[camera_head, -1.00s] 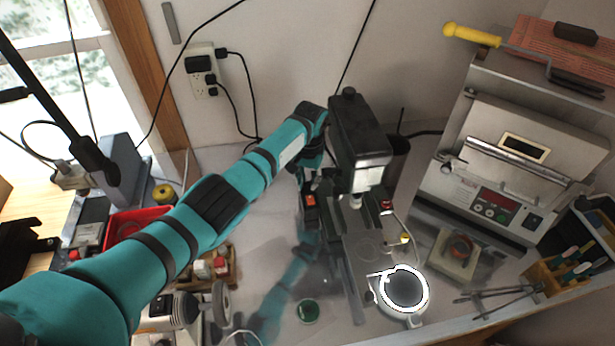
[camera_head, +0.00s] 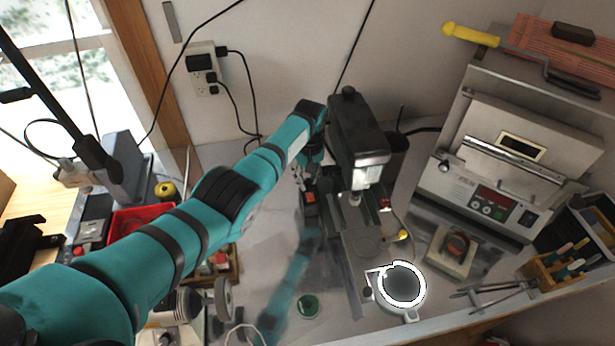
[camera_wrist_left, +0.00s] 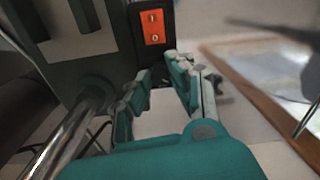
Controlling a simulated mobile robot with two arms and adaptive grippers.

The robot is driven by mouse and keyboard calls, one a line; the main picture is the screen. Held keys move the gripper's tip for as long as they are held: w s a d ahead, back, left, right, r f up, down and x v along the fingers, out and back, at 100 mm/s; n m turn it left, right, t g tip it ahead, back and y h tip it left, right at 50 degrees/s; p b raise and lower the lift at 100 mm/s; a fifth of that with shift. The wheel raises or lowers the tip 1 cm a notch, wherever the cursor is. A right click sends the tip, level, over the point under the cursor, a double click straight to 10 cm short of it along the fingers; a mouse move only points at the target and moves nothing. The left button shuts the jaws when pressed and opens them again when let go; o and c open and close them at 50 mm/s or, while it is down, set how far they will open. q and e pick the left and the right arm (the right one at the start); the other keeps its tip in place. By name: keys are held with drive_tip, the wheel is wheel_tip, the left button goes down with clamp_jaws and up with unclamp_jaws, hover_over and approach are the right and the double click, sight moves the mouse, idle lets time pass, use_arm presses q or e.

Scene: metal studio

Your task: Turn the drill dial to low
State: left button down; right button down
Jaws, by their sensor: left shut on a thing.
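The drill (camera_head: 358,130) is a dark bench drill press with a grey base, standing against the wall in the head view. My left gripper (camera_head: 311,165) is at its left side, partly hidden by my arm. In the left wrist view the drill body (camera_wrist_left: 75,50) fills the upper left, with an orange rocker switch (camera_wrist_left: 153,27) on a black panel. The left gripper's fingers (camera_wrist_left: 162,88) straddle the lower end of this panel, shut on the drill dial, which they mostly hide. The dial's setting cannot be read. My right gripper is not in view.
A round magnifier lamp with a lit ring (camera_head: 423,290) stands in front of the drill. A grey oven (camera_head: 500,150) is at the right, a red tray (camera_head: 150,213) at the left. A green dish (camera_head: 308,307) lies on the bench near the front.

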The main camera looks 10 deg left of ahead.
sight(308, 179)
use_arm(q)
drive_tip(key=shift+w+r, duration=0.2)
idle(0.3)
drive_tip(key=c, duration=1.5)
unclamp_jaws()
drive_tip(key=shift+a, duration=0.1)
drive_tip(key=shift+o, duration=0.2)
drive_tip(key=shift+s+f, duration=0.1)
wheel_tip(308, 179, up, 12)
